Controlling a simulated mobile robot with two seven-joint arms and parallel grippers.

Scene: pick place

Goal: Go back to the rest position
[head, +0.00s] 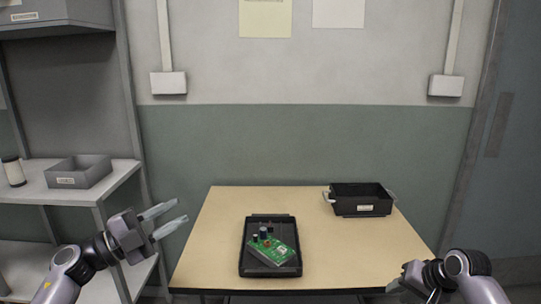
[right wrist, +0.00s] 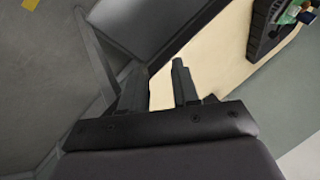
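My left gripper (head: 171,220) is in the air at the left of the table in the head view. Its two fingers are apart with nothing between them. My right gripper (head: 396,287) is low at the table's front right in the head view, partly hidden by its own arm. In the right wrist view its fingers (right wrist: 157,85) are apart, with only the tabletop and table edge behind the gap. Both grippers are clear of the objects on the table.
The wooden table (head: 330,255) bears a black tray (head: 254,267) with a green circuit board (head: 272,251) lying tilted in it. A black bin (head: 360,203) with handles stands at the back right. A shelf (head: 110,178) with a grey bin (head: 78,172) stands at left.

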